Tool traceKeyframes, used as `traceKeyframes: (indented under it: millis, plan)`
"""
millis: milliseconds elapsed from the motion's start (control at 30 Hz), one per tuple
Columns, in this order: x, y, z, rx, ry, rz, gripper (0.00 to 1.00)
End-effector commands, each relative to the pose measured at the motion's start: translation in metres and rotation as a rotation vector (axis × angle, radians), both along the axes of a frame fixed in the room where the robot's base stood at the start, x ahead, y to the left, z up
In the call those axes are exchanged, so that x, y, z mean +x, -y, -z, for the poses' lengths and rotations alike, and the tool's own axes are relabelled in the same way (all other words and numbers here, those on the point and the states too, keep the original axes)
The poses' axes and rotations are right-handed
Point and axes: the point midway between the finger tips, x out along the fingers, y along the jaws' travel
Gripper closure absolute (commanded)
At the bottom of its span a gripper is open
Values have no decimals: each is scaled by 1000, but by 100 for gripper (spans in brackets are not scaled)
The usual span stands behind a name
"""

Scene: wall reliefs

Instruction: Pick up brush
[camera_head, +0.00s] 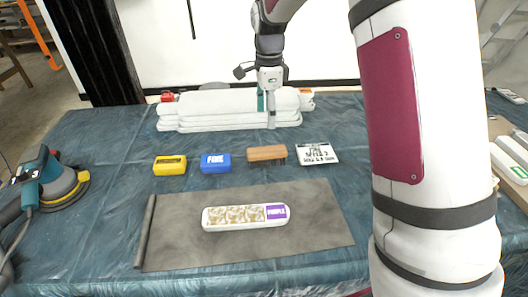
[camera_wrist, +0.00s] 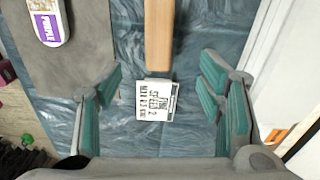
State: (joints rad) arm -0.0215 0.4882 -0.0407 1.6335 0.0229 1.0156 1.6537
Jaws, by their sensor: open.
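The brush appears to be the brown wooden block (camera_head: 266,153) with dark bits at its lower edge, lying on the blue-covered table between a blue block and a white printed packet. In the wrist view the wooden block (camera_wrist: 159,36) is upright in the picture at top centre, its upper end cut off by the frame. My gripper (camera_head: 271,124) is above the table, just behind the wooden block and in front of the white stack. In the wrist view my gripper (camera_wrist: 160,80) has its teal-padded fingers wide apart, with nothing held between them.
The white packet (camera_head: 317,153) lies right of the wooden block; blue (camera_head: 216,163) and yellow (camera_head: 170,165) blocks lie left. A grey mat (camera_head: 320,235) in front bears a purple-labelled white item (camera_head: 246,216). A white stack (camera_head: 220,108) stands behind; a sander (camera_head: 58,185) is left.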

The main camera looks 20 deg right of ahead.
Motion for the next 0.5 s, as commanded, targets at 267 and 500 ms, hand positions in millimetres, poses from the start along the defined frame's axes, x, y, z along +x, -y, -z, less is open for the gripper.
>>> traceKeyframes:
  millis: [267,500]
  plan:
    - [4,0,34,0,-9,28,38]
    - [4,0,77,0,-7,27,38]
